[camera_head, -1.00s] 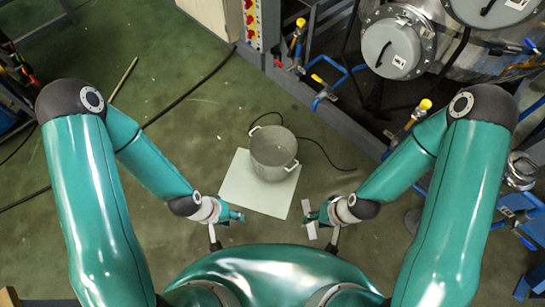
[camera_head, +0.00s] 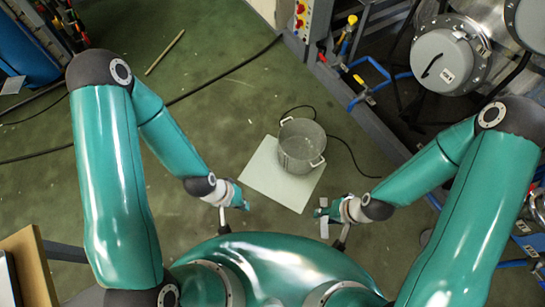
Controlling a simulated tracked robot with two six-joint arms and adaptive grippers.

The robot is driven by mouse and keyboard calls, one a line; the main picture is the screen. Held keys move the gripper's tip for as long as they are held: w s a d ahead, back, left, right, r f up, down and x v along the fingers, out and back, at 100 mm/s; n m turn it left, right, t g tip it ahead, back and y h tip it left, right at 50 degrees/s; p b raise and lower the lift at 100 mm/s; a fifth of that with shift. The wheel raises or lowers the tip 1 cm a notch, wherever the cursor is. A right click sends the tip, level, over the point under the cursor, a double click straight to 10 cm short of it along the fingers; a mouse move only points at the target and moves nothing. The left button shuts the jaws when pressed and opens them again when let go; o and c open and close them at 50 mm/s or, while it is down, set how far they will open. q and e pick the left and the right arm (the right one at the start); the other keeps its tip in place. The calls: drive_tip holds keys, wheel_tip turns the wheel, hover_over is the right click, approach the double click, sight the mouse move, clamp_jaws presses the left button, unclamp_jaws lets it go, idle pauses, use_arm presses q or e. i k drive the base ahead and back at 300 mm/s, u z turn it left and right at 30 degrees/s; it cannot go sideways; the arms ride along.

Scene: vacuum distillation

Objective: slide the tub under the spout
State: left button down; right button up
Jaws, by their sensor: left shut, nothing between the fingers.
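The tub (camera_head: 301,146) is a grey metal pot with two side handles. It stands upright on a pale square board (camera_head: 262,172) on the floor, ahead of me and slightly right of centre. My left gripper (camera_head: 243,203) is shut and empty, to the left of the board and nearer to me than the tub. My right gripper (camera_head: 318,210) is near the board's front right corner, apart from the tub; its fingers are too small to tell open from shut. I cannot make out a spout for certain.
Metal vessels (camera_head: 447,58) on a blue-grey frame with blue pipes and yellow-handled valves (camera_head: 353,20) stand at the upper right. Black cables (camera_head: 225,74) and a wooden stick (camera_head: 164,52) lie on the floor. A wooden table edge (camera_head: 30,262) is at lower left. The green floor at left is mostly clear.

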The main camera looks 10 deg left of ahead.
sight(301, 141)
drive_tip(key=z, duration=0.4)
drive_tip(key=i, duration=0.2)
drive_tip(key=u, duration=2)
drive_tip(key=k, duration=1.15)
drive_tip(key=z, duration=1.65)
drive_tip(key=i, duration=1.7)
drive_tip(key=u, duration=0.85)
